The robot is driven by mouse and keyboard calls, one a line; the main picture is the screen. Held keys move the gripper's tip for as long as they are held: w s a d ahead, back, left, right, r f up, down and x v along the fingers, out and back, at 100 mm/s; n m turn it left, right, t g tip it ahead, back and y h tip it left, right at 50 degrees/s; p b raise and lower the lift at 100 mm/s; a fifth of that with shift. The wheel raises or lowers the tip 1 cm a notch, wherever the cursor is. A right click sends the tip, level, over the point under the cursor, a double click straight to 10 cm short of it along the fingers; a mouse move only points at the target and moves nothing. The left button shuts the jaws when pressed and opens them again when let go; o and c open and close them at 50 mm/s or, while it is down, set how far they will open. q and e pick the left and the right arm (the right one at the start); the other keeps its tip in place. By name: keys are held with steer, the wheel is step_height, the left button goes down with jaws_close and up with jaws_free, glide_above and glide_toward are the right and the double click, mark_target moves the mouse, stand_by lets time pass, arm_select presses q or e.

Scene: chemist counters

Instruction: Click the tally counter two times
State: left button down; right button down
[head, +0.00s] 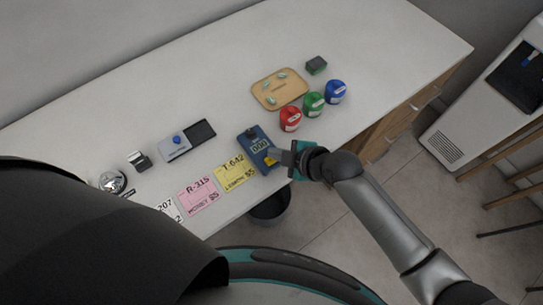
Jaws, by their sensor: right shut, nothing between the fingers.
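The tally counter (256,145) seems to be the blue device near the counter's front edge. It has a small display with digits too small to read surely, a dark knob at its far end and a yellow part at its near end. My right gripper (277,158) is shut and empty, with its tips at the near right end of the device, by the yellow part. I cannot tell whether they touch it. My left gripper is not in view.
Yellow (234,172) and pink (198,195) tickets lie left of the device. The back of the counter is clear.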

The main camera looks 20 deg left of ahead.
steer(key=shift+f, duration=0.1)
stand_by(0.5)
steer(key=shift+f+b, duration=0.35)
steer(key=shift+f+b, duration=0.35)
steer(key=shift+f, duration=0.05)
stand_by(0.6)
steer(key=shift+r, duration=0.1)
steer(key=shift+r+p, duration=0.75)
steer(key=shift+p, duration=0.15)
step_height(320, 180, up, 5)
steer(key=p, duration=0.4)
steer(key=shift+p, duration=0.3)
